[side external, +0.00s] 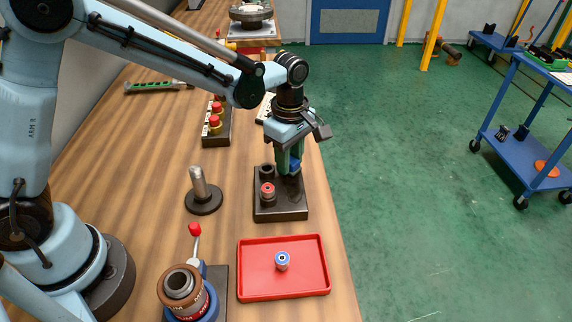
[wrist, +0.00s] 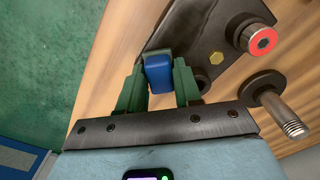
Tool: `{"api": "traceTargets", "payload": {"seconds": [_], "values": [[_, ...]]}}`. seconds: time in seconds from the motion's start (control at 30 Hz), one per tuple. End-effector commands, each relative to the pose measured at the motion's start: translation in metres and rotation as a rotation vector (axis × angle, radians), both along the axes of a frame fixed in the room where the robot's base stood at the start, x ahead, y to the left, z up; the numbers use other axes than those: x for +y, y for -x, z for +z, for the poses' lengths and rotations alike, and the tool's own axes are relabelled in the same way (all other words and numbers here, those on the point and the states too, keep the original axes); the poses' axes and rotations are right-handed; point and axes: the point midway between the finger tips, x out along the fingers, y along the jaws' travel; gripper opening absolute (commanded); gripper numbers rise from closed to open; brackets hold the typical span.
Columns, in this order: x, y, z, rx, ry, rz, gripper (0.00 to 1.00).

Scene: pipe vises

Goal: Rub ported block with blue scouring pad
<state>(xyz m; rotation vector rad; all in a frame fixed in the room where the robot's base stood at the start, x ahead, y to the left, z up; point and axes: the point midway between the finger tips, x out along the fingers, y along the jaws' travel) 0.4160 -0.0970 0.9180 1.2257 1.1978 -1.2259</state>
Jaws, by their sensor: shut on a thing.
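My gripper (side external: 290,166) points down over the far right part of the dark ported block (side external: 281,209). Its green fingers are shut on the blue scouring pad (side external: 296,166). In the wrist view the pad (wrist: 158,73) sits between the two fingertips, in front of the block's dark top face (wrist: 195,35). The pad is at or just above that face; I cannot tell whether they touch. A red-ended fitting (side external: 267,190) stands on the block's left side, with a dark round port behind it. The wrist view also shows a brass hex bolt (wrist: 216,57) on the block.
A red tray (side external: 241,270) holding a blue-ringed fitting (side external: 282,261) lies nearer. A metal post on a round base (side external: 203,199) stands left. A vise with a red-knobbed lever (side external: 195,229) is at front left. The bench's right edge is close to the block.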

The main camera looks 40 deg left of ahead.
Motion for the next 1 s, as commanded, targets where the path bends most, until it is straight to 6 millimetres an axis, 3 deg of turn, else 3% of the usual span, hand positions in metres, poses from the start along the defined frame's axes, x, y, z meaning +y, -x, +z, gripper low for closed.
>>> {"api": "traceTargets", "payload": {"seconds": [0.13,1.0], "values": [[-0.01,0.01,-0.007,0.0,0.0,-0.002,0.0],[-0.066,0.066,-0.005,0.0,0.0,-0.003,0.0]]}}
